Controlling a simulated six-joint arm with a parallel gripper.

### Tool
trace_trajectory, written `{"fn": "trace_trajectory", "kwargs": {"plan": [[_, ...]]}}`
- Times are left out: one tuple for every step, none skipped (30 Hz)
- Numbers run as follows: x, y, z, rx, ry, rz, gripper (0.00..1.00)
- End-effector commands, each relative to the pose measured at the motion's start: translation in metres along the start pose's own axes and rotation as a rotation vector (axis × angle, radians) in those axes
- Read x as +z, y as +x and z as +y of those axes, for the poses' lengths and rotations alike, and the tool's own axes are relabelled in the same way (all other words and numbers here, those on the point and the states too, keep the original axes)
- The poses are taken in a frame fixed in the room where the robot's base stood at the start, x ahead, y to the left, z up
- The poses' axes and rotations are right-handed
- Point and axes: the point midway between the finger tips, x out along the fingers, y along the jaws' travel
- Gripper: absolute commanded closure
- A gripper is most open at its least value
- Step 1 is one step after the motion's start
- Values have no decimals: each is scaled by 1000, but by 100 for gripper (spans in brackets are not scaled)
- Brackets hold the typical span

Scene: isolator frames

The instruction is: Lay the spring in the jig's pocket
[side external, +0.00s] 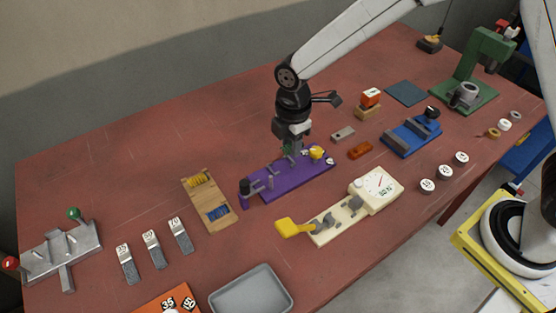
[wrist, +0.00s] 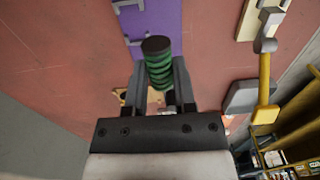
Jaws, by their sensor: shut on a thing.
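The green spring (wrist: 159,68) is held between the two fingers of my gripper (wrist: 160,80) in the wrist view, with a dark round end facing up the picture. In the side view a little green of the spring (side external: 287,150) shows at the tip of my gripper (side external: 291,150). The purple jig (side external: 290,184) lies on the table under my gripper, with grey posts, a black knob at its left end and a yellow part near its right. The jig also shows in the wrist view (wrist: 166,22).
A cream gauge with a dial (side external: 378,186) stands in front of the jig. A wooden tray of springs (side external: 222,217) is to its left. An orange block (side external: 360,151) and a blue fixture (side external: 412,139) lie to its right.

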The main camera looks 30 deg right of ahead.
Motion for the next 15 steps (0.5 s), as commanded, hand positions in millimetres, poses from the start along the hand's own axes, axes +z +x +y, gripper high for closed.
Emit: {"fn": "trace_trajectory", "kwargs": {"plan": [[-1, 2, 9, 0, 2, 0, 100], [-1, 3, 13, 0, 2, 0, 100], [-1, 4, 18, -1, 2, 0, 100], [-2, 4, 22, 0, 1, 1, 100], [-2, 4, 25, 0, 1, 1, 100], [-2, 5, 28, 0, 1, 1, 100], [-2, 6, 31, 0, 1, 1, 100], [-2, 6, 32, 0, 1, 1, 100], [-2, 6, 35, 0, 0, 1, 100], [-2, 6, 36, 0, 0, 1, 100], [-2, 6, 37, 0, 0, 1, 100], [-2, 6, 37, -1, 0, 1, 100], [-2, 7, 38, -1, 0, 1, 100], [-2, 7, 38, -1, 0, 1, 100], [-2, 7, 38, -1, 0, 1, 100]]}}
